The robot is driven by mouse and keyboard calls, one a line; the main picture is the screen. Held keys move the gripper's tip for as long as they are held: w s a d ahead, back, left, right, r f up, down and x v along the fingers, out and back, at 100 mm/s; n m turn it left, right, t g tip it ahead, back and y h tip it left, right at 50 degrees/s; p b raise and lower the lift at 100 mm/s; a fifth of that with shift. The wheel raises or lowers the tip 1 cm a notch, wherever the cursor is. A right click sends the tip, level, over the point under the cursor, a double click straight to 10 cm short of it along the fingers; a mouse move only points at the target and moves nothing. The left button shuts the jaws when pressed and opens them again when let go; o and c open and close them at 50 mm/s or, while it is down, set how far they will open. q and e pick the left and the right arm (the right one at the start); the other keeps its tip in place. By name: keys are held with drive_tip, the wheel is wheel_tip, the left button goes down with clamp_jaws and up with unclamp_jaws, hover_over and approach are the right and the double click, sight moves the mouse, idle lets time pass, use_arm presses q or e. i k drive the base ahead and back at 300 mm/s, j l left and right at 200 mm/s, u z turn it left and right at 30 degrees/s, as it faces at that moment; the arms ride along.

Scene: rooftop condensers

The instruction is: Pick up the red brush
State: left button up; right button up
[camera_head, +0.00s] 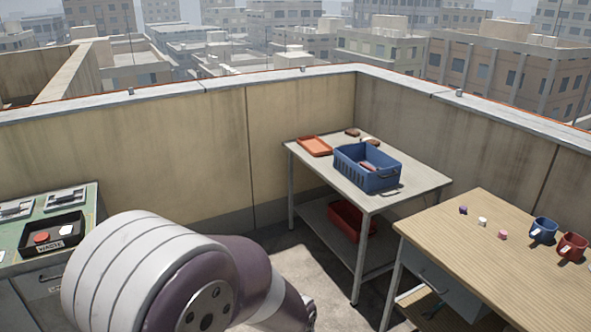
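No brush can be made out for certain. Two small reddish-brown objects, one at the back (352,132) and one nearer (371,141), lie behind the blue crate (378,183) on the grey-white table (418,182); either could be a brush, but they are too small to tell. A reddish object (368,167) lies inside the crate, partly hidden by its walls. A purple and white arm link of mine fills the lower left foreground. Neither of my grippers shows.
An orange-red tray (314,146) lies on the same table; a red bin (350,218) stands on its lower shelf. The wooden table (490,262) at right holds blue (543,230) and red (572,247) mugs and small items. A black tray (72,222) sits at left.

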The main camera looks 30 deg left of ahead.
sight(367, 167)
drive_tip(key=u, duration=0.45)
drive_tip(key=i+z, duration=0.2)
drive_tip(key=z, duration=0.3)
drive_tip(key=i+j+z, duration=0.15)
drive_tip(key=z, duration=0.3)
drive_tip(key=i+j+z, duration=0.2)
drive_tip(key=i+j, duration=0.2)
drive_tip(key=j, duration=0.25)
drive_tip(key=i+j+z, duration=0.2)
drive_tip(key=i+j, duration=0.15)
drive_tip(key=j, duration=0.35)
drive_tip(key=i+j, duration=0.15)
drive_tip(key=j, duration=0.2)
drive_tip(key=i+j+z, duration=0.15)
drive_tip(key=j, duration=0.2)
drive_tip(key=i+j+z, duration=0.1)
drive_tip(key=j, duration=0.3)
drive_tip(key=i+j+z, duration=0.1)
drive_tip(key=j, duration=0.3)
drive_tip(key=i+j, duration=0.15)
drive_tip(key=j, duration=0.2)
drive_tip(key=i+j, duration=0.1)
drive_tip(key=j, duration=0.2)
drive_tip(key=i+j, duration=0.15)
drive_tip(key=j, duration=0.2)
drive_tip(key=i+j, duration=0.15)
drive_tip(key=j, duration=0.15)
drive_tip(key=i+j, duration=0.1)
drive_tip(key=j, duration=0.25)
